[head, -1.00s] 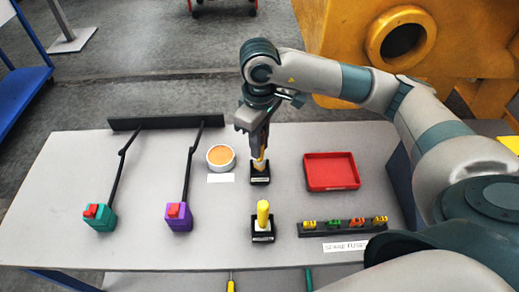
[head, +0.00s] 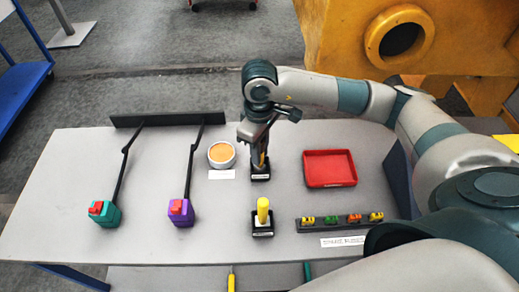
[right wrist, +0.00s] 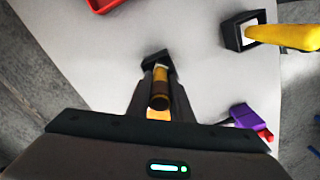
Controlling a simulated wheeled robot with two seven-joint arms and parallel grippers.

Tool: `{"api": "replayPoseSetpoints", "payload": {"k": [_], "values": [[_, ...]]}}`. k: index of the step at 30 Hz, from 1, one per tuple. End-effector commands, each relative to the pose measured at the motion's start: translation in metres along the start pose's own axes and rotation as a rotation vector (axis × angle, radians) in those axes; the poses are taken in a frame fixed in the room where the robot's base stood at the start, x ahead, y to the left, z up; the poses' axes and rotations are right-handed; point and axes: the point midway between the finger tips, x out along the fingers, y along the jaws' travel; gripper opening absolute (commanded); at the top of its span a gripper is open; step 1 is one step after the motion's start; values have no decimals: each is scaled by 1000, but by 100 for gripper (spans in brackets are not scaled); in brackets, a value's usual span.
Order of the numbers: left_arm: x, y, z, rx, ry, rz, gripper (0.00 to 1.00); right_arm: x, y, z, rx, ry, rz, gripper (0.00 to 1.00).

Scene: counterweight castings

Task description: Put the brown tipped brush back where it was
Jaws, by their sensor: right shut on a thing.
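The brown tipped brush (right wrist: 160,92) is between the fingers of my right gripper (head: 259,160), which is shut on it. It stands about upright over the rear black holder (head: 260,178). Its lower end is at that holder, which shows partly behind it in the right wrist view (right wrist: 155,58). I cannot tell how deep the brush sits, as the fingers hide most of it. A second brush with a yellow top (head: 263,208) stands in the front black holder (head: 263,230). My left gripper is not in view.
A white bowl with orange contents (head: 221,154) stands close left of the gripper. A red tray (head: 330,168) is to the right, with a dark rack of coloured pieces (head: 341,223) in front. Purple (head: 181,213) and teal (head: 104,214) blocks with black rods are at left.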

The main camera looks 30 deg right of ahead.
Motion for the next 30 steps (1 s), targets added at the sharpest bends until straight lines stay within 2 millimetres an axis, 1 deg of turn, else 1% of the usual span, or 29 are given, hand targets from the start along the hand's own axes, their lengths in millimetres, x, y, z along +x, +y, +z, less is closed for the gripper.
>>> {"api": "replayPoseSetpoints", "payload": {"k": [5,6,7,8,17,22,23,26,30], "values": [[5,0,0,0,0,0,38,3,0,0,0,1,0,0],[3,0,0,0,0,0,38,2,0,0,0,0,0,29],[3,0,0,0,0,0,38,1,0,0,0,0,0,36],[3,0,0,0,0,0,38,1,0,0,0,0,0,38],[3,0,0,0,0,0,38,1,0,0,0,0,0,38],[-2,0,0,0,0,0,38,-2,0,0,0,0,0,38],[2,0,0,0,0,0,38,-2,0,-1,0,2,1,38],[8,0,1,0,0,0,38,-10,1,-2,1,4,1,38],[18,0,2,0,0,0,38,-26,1,-2,-1,6,2,38]]}}
